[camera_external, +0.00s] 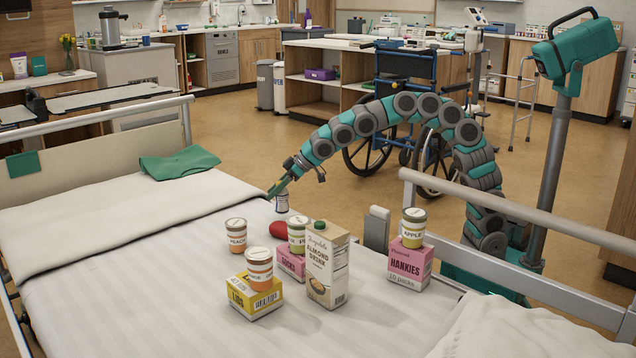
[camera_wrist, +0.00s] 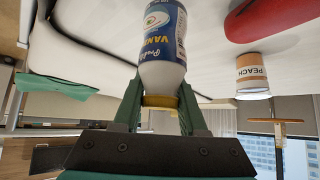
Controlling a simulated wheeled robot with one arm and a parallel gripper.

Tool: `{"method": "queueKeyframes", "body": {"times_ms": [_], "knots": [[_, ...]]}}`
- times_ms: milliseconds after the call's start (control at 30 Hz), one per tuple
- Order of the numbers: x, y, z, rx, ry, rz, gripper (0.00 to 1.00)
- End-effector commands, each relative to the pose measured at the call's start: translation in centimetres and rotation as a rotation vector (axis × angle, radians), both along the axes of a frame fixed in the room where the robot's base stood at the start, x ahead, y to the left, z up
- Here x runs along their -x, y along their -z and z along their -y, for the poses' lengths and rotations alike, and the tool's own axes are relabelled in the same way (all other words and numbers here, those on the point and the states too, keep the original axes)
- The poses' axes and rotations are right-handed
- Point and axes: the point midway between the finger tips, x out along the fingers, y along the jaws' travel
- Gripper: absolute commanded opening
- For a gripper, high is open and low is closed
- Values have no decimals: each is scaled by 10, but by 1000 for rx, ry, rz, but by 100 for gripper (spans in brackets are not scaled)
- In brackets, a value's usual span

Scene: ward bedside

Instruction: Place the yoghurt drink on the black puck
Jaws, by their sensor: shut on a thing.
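The yoghurt drink (camera_wrist: 163,45) is a small white bottle with a blue vanilla label and a yellow cap. My gripper (camera_wrist: 160,98) is shut on it near the cap, with one green finger on either side. In the external view the bottle (camera_external: 281,203) hangs below my gripper (camera_external: 277,187) over the far part of the bed, beyond the jars. I cannot tell whether its base touches the sheet. I cannot make out the black puck in either view.
On the bed (camera_external: 130,285) stand a peach jar (camera_external: 236,235), a jar on a yellow box (camera_external: 254,300), a jar on a pink box (camera_external: 290,262), an almond drink carton (camera_external: 327,275) and an apple jar on a hankies box (camera_external: 410,265). A red object (camera_external: 278,229) lies near the bottle.

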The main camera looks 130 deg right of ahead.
Motion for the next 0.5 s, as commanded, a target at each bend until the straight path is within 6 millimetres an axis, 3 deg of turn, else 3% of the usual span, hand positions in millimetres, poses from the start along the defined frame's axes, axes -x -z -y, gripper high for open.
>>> {"method": "queueKeyframes", "body": {"times_ms": [67,500], "knots": [[-1,-10,-1,1,0,3,0],[31,-15,-32,3,0,4,0]]}}
